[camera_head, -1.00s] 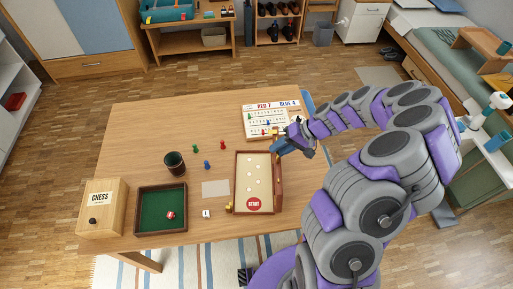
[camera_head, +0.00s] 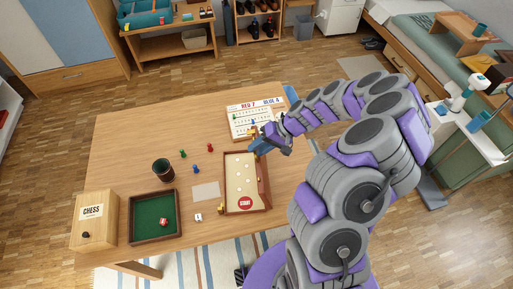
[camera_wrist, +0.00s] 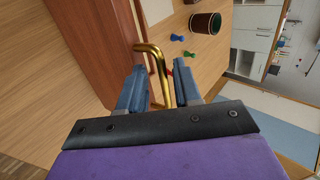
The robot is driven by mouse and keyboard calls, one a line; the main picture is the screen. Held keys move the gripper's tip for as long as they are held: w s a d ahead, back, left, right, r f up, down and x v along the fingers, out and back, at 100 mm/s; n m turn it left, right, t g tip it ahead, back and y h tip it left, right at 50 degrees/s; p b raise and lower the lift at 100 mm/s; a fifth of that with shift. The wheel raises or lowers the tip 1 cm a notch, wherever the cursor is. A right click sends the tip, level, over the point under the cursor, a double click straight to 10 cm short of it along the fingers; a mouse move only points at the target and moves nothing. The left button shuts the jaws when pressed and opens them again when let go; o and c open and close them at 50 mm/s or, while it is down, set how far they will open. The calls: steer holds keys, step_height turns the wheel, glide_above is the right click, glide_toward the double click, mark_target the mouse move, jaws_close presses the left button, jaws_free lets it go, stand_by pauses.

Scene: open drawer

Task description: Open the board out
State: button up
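The wooden board (camera_head: 241,180) lies on the table, with a pale face, a reddish-brown frame and a red START disc. A raised brown strip runs along its right side. My gripper (camera_head: 258,143) is at the board's far end, near the scoreboard. In the wrist view a bent brass handle (camera_wrist: 152,50) stands out beside a brown wooden panel (camera_wrist: 95,45). My gripper's two blue-grey fingers (camera_wrist: 158,85) are apart, with the brass bar between them. I see gaps beside the bar. The fingertip area is small and partly hidden by my arm in the head view.
The scoreboard (camera_head: 256,117) lies just beyond my gripper. The table's back left is clear.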

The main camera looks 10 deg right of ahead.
steer(key=shift+w+d+r, duration=0.1)
steer(key=shift+d+r, duration=0.05)
steer(key=shift+a+r, duration=0.25)
steer(key=shift+r, duration=0.25)
steer(key=shift+d+r, duration=0.1)
steer(key=shift+d, duration=0.05)
steer(key=d+f+v, duration=0.1)
steer(key=v, duration=0.7)
steer(key=d+f+v, duration=0.1)
steer(key=v, duration=0.8)
steer(key=shift+d+f, duration=0.35)
steer(key=shift+f, duration=0.05)
stand_by(0.7)
